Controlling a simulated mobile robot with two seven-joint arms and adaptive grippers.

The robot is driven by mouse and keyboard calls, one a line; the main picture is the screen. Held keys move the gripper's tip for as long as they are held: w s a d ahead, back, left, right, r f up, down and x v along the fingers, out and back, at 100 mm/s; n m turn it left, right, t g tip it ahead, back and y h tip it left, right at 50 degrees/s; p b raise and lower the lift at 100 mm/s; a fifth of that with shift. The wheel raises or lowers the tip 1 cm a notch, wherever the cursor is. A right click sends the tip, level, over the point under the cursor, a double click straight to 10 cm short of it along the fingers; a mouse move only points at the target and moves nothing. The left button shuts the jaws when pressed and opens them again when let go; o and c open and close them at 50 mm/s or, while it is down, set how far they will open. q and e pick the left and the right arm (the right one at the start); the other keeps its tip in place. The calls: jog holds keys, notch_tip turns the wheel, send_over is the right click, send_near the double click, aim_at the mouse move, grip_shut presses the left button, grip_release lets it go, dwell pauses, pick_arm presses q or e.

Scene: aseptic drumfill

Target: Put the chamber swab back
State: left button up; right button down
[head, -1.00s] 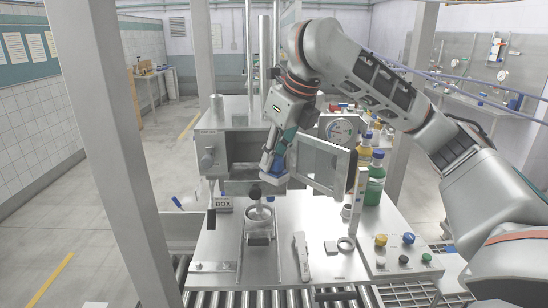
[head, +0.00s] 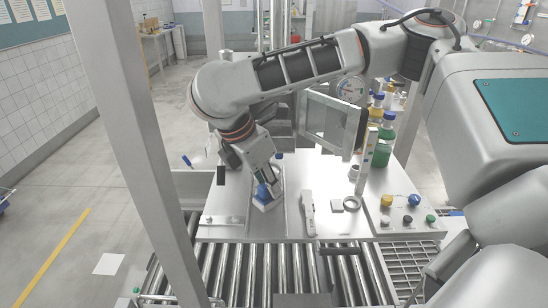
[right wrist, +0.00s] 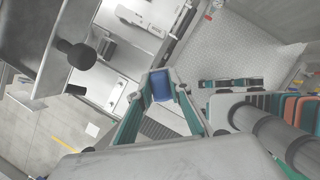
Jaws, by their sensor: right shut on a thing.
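My right gripper (head: 264,196) points down over the steel bench top, left of the grey handheld tool (head: 308,213). It is shut on a small blue piece (right wrist: 161,86), which shows between the fingertips in the right wrist view. I take this piece to be the chamber swab, but its full shape is hidden by the fingers. In the head view a blue patch (head: 263,192) shows at the fingers. I cannot tell whether it touches the bench. My right arm hides most of the chamber; its framed glass door (head: 330,122) stands open. My left gripper is not in view.
A roller conveyor (head: 250,270) runs along the front of the bench. A control box with coloured buttons (head: 405,215) and bottles (head: 384,145) stand at the right. A steel post (head: 115,130) rises at the left.

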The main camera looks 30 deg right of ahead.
jog(key=s+a+f+m+g+y, duration=0.1)
jog(key=s+a+f+m+g, duration=0.1)
jog(key=f+m, duration=0.4)
jog(key=a+m+g, duration=0.1)
jog(key=m, duration=0.1)
jog(key=shift+s+a+f+m, duration=0.15)
jog(key=shift+a+f+m, duration=0.05)
jog(key=shift+f+m, duration=0.1)
